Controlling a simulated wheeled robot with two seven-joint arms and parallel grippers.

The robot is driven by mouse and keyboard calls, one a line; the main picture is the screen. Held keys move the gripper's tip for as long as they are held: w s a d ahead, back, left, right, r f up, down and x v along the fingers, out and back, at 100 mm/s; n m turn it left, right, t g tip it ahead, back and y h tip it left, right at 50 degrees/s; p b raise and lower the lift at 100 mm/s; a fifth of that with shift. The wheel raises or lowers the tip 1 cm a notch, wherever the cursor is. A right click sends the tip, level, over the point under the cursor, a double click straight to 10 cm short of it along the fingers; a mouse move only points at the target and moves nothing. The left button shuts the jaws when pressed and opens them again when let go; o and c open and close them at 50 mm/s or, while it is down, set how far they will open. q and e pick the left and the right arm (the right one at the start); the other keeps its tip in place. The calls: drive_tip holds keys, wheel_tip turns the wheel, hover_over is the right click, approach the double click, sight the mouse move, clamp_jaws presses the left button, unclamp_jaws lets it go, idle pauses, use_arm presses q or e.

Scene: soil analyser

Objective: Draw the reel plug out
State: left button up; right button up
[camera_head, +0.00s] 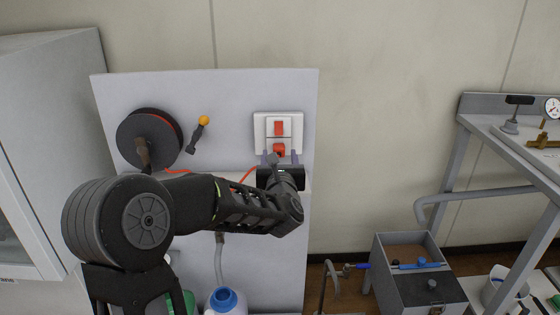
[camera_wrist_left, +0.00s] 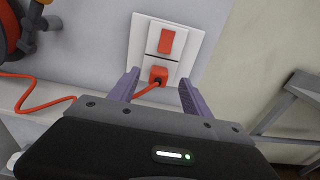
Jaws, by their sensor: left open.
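The red reel plug (camera_head: 279,149) sits in the lower part of the white wall socket plate (camera_head: 258,120). In the left wrist view the plug (camera_wrist_left: 158,74) shows with its red cable running down and left. My left gripper (camera_head: 280,157) is open in front of the plug. In the left wrist view its two purple fingers (camera_wrist_left: 158,90) stand one on each side of the plug, with gaps between them and it. A red switch (camera_head: 279,128) is above the plug. The cable reel (camera_head: 150,138) hangs on the panel at left. My right gripper is not in view.
A crank handle with an orange knob (camera_head: 204,120) sticks out beside the reel. A grey box (camera_head: 410,252) and a grey bench (camera_head: 480,118) stand at right. A blue-capped bottle (camera_head: 225,301) is below my arm. The wall right of the panel is bare.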

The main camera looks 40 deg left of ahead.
sight(279, 149)
use_arm(q)
drive_tip(key=x, duration=0.5)
drive_tip(key=shift+w+a+p, duration=0.1)
drive_tip(key=shift+p, duration=0.2)
drive_tip(key=shift+c, duration=0.5)
clamp_jaws()
drive_tip(key=c, duration=0.5)
unclamp_jaws()
clamp_jaws()
drive_tip(key=shift+b+v, duration=0.75)
drive_tip(key=shift+b, duration=0.15)
